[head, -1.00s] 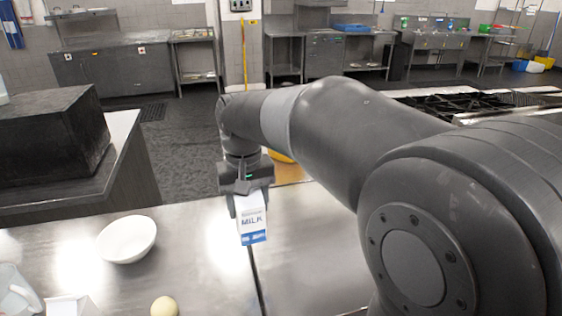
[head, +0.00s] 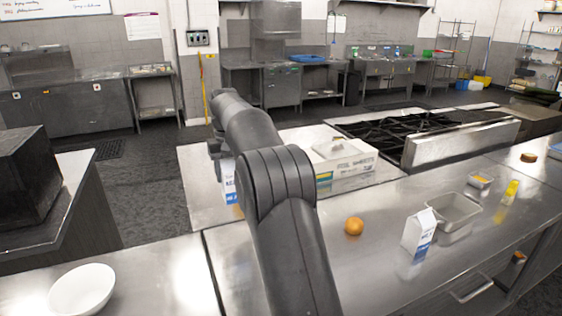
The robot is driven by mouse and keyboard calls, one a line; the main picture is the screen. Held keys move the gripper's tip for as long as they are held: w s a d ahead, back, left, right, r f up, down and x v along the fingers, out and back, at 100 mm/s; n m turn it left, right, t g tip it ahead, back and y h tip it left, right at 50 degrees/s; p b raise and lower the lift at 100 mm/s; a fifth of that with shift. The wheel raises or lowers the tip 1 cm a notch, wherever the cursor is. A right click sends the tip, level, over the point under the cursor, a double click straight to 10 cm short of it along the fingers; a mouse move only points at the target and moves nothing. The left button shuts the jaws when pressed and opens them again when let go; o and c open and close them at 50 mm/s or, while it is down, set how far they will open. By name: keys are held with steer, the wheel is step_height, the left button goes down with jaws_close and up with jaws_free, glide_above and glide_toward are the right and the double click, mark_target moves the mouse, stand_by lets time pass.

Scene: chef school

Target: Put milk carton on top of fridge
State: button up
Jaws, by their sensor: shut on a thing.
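My gripper (head: 219,155) is shut on a white and blue milk carton (head: 229,188), over the counter left of the picture's middle. My arm hides part of the gripper and the carton's right side. A second white and blue milk carton (head: 419,232) stands upright on the steel counter at the right, beside a metal pan. I cannot make out a fridge in this view.
An orange (head: 354,226) and a metal pan (head: 453,214) are on the counter (head: 350,275). A white box (head: 345,160) and a stove (head: 415,130) are behind. A white bowl (head: 82,289) is front left. A dark block (head: 25,180) stands on the left counter.

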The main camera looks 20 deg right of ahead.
steer(key=w+d+f, duration=0.2)
steer(key=w+d, duration=0.2)
steer(key=shift+w+a+f, duration=1)
steer(key=shift+a+f, duration=0.6)
steer(key=shift+f, duration=0.2)
steer(key=shift+w+a+f, duration=0.95)
steer(key=shift+a+f, duration=0.7)
steer(key=shift+f, duration=0.15)
steer(key=shift+w+a+f, duration=1)
steer(key=shift+a+f, duration=0.6)
steer(key=shift+f, duration=0.2)
steer(key=shift+f, duration=0.15)
steer(key=o, duration=1.3)
